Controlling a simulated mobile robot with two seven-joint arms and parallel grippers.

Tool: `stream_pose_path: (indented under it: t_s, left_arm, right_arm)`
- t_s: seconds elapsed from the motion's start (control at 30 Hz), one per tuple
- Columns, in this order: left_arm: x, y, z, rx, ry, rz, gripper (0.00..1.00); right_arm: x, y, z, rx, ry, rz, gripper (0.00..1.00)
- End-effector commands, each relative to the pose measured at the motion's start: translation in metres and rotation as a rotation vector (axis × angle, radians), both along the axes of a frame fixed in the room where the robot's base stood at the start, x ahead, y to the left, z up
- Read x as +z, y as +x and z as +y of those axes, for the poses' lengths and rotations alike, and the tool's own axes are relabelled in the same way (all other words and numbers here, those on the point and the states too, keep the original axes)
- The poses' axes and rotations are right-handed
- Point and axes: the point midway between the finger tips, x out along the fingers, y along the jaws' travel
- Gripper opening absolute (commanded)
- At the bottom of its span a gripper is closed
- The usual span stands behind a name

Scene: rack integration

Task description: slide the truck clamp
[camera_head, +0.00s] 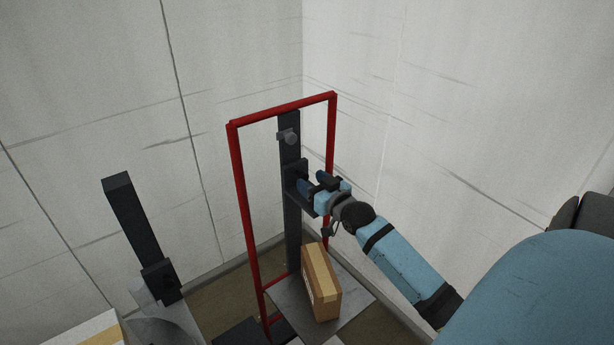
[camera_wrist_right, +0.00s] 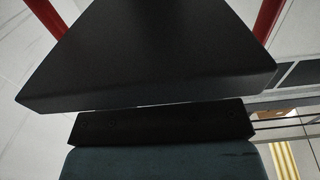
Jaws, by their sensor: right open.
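The red-framed truck (camera_head: 240,195) stands in the corner with a dark upright bar (camera_head: 292,240) inside its frame. The truck clamp (camera_head: 303,170) is a dark bracket on this bar, above mid-height. My right gripper (camera_head: 313,187) is open at the clamp, reaching in from the right; whether its fingers touch the clamp cannot be told. In the right wrist view a broad dark plate (camera_wrist_right: 150,55), seemingly part of the clamp, fills the upper middle, just above a black bar. My left gripper is not in view.
A grey knob (camera_head: 288,136) sits on the bar above the clamp. A brown box (camera_head: 321,283) stands on the truck's grey base plate (camera_head: 354,300). A dark post (camera_head: 136,222) and another box (camera_head: 88,333) are at the left. Pale walls close in behind.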

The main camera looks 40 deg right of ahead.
Motion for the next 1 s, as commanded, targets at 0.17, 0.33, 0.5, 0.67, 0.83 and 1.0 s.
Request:
stream_pose_path:
  t_s: [0.17, 0.33, 0.5, 0.67, 0.83, 1.0]
  left_arm:
    - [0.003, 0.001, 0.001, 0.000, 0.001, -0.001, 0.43]
    - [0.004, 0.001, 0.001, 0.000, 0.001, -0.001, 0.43]
    - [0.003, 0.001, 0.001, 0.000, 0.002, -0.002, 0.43]
    - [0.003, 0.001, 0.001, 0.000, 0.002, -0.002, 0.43]
    - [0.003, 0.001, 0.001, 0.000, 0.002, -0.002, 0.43]
    - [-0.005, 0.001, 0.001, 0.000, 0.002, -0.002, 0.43]
  right_arm:
    - [0.000, 0.019, -0.002, 0.000, 0.001, 0.000, 0.54]
    - [0.000, 0.025, -0.003, 0.000, 0.000, 0.000, 0.54]
    - [0.000, 0.025, -0.002, 0.000, 0.000, 0.000, 0.54]
    - [0.000, 0.025, -0.002, 0.000, 0.000, 0.000, 0.26]
    - [0.000, 0.024, -0.002, 0.000, 0.000, 0.000, 0.00]
    - [-0.018, 0.025, -0.003, 0.000, 0.001, 0.004, 0.00]
